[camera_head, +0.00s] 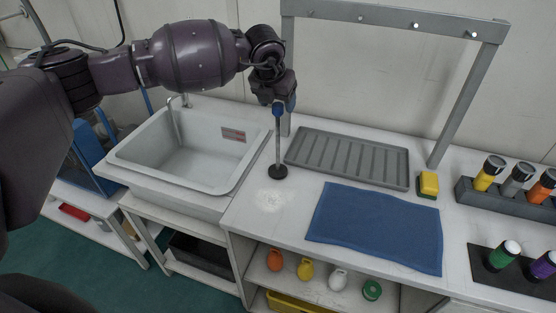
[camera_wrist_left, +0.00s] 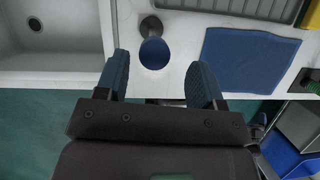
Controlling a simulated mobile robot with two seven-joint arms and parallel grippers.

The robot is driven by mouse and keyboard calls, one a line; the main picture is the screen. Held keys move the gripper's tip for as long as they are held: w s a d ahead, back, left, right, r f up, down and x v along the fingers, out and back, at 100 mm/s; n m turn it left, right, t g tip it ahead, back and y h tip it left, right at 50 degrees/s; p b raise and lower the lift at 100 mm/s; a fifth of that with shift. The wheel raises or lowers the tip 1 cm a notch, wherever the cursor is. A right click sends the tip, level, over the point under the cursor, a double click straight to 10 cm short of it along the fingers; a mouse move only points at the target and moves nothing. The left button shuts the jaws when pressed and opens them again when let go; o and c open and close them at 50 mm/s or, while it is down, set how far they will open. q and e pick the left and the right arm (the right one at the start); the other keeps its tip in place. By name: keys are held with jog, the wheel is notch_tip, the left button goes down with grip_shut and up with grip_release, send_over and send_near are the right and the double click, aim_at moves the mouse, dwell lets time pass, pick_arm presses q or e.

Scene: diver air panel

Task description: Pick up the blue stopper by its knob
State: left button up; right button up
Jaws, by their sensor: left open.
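The blue stopper stands upright on the white worktop between the sink and the grey drainer tray. It has a blue knob (camera_head: 278,109) on a thin grey stem and a black disc base (camera_head: 278,172). In the left wrist view the knob (camera_wrist_left: 154,54) shows between the finger lines, near the fingertips, with part of the base behind it. My left gripper (camera_head: 284,103) points down at the knob, its fingers (camera_wrist_left: 158,72) open on either side. No grip on the knob shows. The head view does not clearly separate fingertips from knob. My right gripper is not in view.
The sink (camera_head: 190,150) is left of the stopper. The ribbed tray (camera_head: 347,158), a grey overhead frame (camera_head: 390,15) and a blue cloth (camera_head: 375,226) are to its right. A yellow sponge (camera_head: 428,183) and racked bottles stand farther right.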

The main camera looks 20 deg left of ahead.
aim_at(279, 111)
pick_arm(q)
jog(key=shift+a+p+x, duration=0.15)
jog(key=shift+p+x, duration=0.1)
jog(key=shift+x, duration=1.1)
jog(key=shift+a+p+x, duration=0.2)
jog(key=shift+p+x, duration=0.05)
jog(key=shift+x, duration=1.05)
jog(key=shift+c, duration=0.3)
jog(key=shift+r, duration=0.1)
grip_shut()
